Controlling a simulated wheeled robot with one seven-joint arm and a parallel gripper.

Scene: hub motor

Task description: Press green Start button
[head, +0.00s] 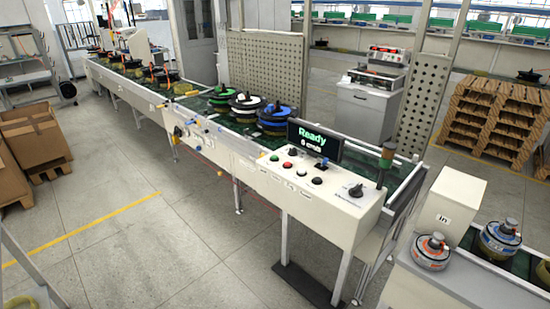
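The control panel (327,185) is a white box at the near end of the conveyor line, in the middle of the head view. A small round green button (274,158) sits near the left end of its sloped top. A red button (288,165) is just to its right. The lettering by the buttons is too small to read. A black display (314,141) behind the buttons reads "Ready" in green, with a smaller line below. My gripper is not in view, and nothing covers the green button.
A black rotary knob (356,190) is at the panel's right end, near a signal post (385,160). Hub motors with green, white and blue tops (245,102) stand on the conveyor. Grey floor (160,225) in front is clear. A white bench (435,275) is at right.

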